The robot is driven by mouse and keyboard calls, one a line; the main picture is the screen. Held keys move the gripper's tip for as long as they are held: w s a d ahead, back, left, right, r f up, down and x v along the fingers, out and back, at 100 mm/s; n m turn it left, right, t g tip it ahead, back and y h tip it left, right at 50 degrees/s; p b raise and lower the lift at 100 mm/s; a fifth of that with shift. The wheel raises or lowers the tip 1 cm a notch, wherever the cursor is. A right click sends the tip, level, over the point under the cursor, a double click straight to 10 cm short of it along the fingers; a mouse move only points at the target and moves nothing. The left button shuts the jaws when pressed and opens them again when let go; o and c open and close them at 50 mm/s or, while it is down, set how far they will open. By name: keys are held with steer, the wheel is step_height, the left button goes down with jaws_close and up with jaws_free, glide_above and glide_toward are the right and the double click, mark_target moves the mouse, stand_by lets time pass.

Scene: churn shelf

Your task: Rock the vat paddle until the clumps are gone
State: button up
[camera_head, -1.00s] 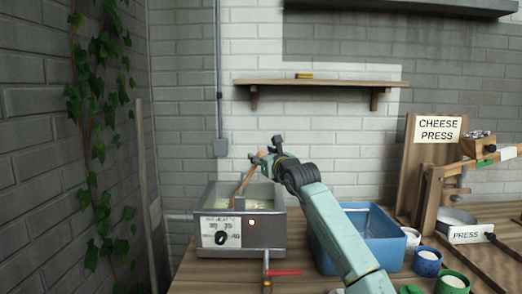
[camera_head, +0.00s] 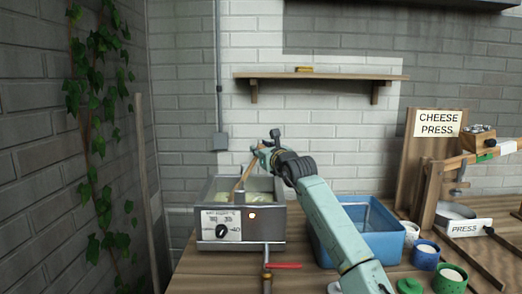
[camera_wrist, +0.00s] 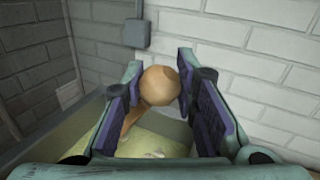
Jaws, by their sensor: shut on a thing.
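The metal vat (camera_head: 266,232) stands on the left end of the bench, open at the top, with a dial and an orange light on its front. Pale yellowish liquid with lighter lumps (camera_head: 230,196) shows inside; the wrist view also shows pale patches in it (camera_wrist: 165,148). The wooden paddle (camera_head: 244,173) leans up out of the vat, tilted to the right. My gripper (camera_head: 263,152) is shut on the paddle's round wooden knob (camera_wrist: 160,86), which sits between both fingers. The paddle's lower end is hidden in the vat.
A blue basin (camera_head: 384,246) stands right of the vat, behind my arm. A red-handled tap (camera_head: 285,265) projects at the vat's front. Small pots (camera_head: 427,257) and the cheese press (camera_head: 432,180) are at the right. A wall shelf (camera_head: 320,75) hangs above.

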jaws_close()
steer(key=shift+a+r+n, duration=0.5)
steer(key=shift+a+n, duration=0.2)
steer(key=shift+a, duration=0.15)
steer(key=a+n+g+h+b, duration=0.1)
steer(key=a+n+g+h, duration=0.1)
steer(key=a+n, duration=0.5)
steer(key=shift+a+f+n+g+h+b, duration=0.35)
steer(key=shift+a+h, duration=0.55)
steer(key=shift+a, duration=0.55)
steer(key=shift+r, duration=0.1)
steer(key=o, duration=0.9)
jaws_free()
